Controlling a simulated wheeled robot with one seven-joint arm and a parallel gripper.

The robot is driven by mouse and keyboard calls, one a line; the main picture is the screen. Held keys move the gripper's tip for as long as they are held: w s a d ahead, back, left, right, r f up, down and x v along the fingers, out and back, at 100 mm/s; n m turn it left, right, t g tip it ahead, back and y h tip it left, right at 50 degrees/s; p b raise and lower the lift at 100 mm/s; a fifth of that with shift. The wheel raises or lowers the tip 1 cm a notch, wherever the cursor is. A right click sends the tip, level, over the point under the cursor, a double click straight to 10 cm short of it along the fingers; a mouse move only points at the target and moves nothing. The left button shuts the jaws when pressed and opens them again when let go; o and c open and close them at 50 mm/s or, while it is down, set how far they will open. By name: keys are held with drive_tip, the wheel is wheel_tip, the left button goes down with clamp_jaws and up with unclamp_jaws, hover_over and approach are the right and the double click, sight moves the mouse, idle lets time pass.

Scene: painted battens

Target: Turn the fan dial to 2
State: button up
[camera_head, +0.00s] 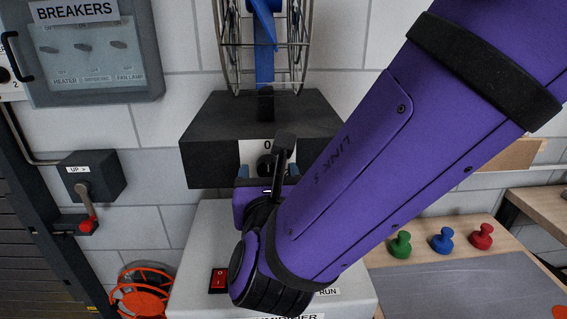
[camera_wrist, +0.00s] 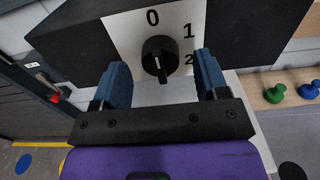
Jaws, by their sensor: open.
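The fan dial (camera_wrist: 160,52) is a round black knob with a raised bar on a white plate. The plate is marked 0 at the top, 1 at the upper right and 2 at the right. In the wrist view the bar's long end points down, away from the 0. My gripper (camera_wrist: 160,62) is open, with one blue finger at each side of the dial and gaps between. In the head view the fan's dark box (camera_head: 215,140) stands behind my gripper, which partly hides the dial (camera_head: 264,163) and its plate.
A humidifier (camera_head: 200,250) with a red switch (camera_head: 218,280) stands below the fan box. A breaker panel (camera_head: 95,50) and a red-tipped lever (camera_head: 86,205) are at left. Green (camera_head: 401,245), blue (camera_head: 442,240) and red (camera_head: 481,236) knobs sit on a bench at right.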

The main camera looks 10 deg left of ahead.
drive_tip(key=shift+x, duration=1)
drive_tip(key=c, duration=0.9)
